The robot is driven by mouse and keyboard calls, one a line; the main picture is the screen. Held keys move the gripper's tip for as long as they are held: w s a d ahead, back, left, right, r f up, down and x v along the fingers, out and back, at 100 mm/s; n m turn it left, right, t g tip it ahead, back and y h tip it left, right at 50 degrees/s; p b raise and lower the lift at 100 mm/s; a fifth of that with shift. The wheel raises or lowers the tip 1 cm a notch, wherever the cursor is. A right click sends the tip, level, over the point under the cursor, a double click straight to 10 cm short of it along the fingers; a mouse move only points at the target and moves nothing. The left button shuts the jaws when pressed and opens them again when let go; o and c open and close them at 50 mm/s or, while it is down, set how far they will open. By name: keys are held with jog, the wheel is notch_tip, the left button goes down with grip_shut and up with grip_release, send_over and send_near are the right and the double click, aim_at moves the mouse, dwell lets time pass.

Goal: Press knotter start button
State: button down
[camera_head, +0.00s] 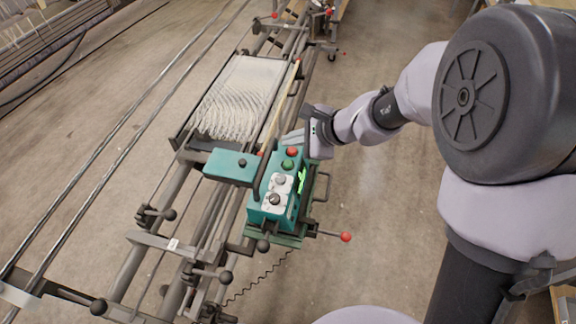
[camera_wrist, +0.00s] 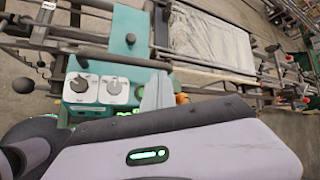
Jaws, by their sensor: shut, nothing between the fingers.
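The knotter is a teal control box (camera_head: 256,212) on the loom rails. Its top carries a red button (camera_head: 292,152), a green button (camera_head: 288,165) and two dark knobs on pale plates. In the wrist view the box (camera_wrist: 78,95) shows both knobs, and an orange-red button (camera_wrist: 182,98) peeks out beside my fingers. My gripper (camera_head: 290,138) is shut and empty, at the red-button end of the box. Its pale fingers (camera_wrist: 157,92) cover part of the box in the wrist view; the green button is not clearly seen there. I cannot tell whether the fingers touch anything.
A teal flat cover (camera_head: 232,166) with a black knob adjoins the box. White warp threads (camera_head: 235,100) stretch behind it. A red-tipped lever (camera_head: 345,237) sticks out at the right. Long metal rails run along the left; the floor to the right is clear.

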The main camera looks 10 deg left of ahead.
aim_at(291, 165)
jog(key=shift+f+b, duration=2.1)
jog(key=shift+f, duration=0.65)
jog(key=shift+f+b, duration=0.45)
jog(key=shift+b, duration=0.15)
